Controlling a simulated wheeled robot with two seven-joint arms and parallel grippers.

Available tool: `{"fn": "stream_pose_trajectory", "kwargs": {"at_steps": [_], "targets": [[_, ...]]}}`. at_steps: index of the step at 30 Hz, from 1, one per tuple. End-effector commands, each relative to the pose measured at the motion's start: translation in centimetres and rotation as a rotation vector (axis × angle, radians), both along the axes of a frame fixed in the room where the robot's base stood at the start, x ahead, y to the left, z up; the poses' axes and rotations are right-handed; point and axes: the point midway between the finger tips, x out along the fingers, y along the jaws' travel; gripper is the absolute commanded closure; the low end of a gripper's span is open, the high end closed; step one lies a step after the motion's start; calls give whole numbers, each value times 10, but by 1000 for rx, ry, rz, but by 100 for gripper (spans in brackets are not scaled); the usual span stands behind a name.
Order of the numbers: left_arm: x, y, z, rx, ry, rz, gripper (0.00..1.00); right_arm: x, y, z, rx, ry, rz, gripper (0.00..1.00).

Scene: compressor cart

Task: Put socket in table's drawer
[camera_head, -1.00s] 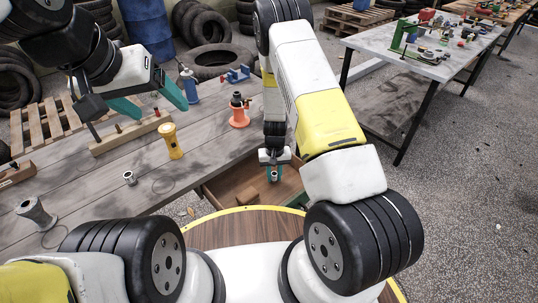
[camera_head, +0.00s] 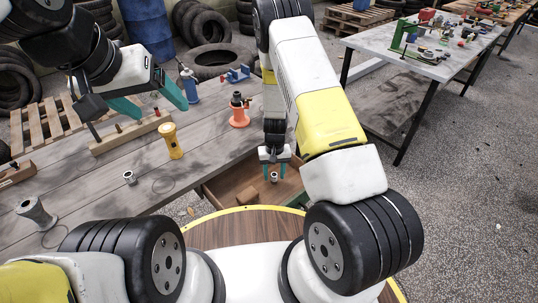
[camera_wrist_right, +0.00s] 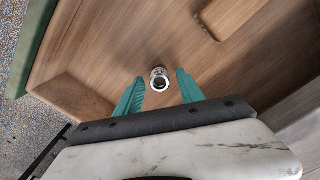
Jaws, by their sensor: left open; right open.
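A small silver socket (camera_head: 274,177) is in the open wooden drawer (camera_head: 229,186) under the table's edge. In the right wrist view the socket (camera_wrist_right: 160,79) shows its round dark opening, over the drawer's wooden bottom (camera_wrist_right: 120,50). My right gripper (camera_head: 274,172) is open above the drawer. Its teal fingers (camera_wrist_right: 160,92) stand on either side of the socket with clear gaps. I cannot tell whether the socket fully rests on the bottom. My left gripper (camera_head: 152,100) is open and empty above the table (camera_head: 110,178), far from the drawer.
On the table stand a small metal cylinder (camera_head: 129,177), a yellow flashlight-like object (camera_head: 171,142), an orange stand (camera_head: 239,112) and a grey flanged part (camera_head: 35,211). A wooden block (camera_head: 246,195) lies in the drawer. A second workbench (camera_head: 420,50) stands at the right.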

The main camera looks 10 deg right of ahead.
Motion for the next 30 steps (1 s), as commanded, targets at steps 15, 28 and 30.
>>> {"fn": "stream_pose_trajectory", "kwargs": {"at_steps": [15,28,30], "targets": [[0,0,0,0,0,0,24,1,0,99,1,-3,0,55],[0,0,0,0,0,0,24,-11,6,228,129,-103,-22,55],[0,0,0,0,0,0,24,-21,6,264,162,-138,-20,55]]}}
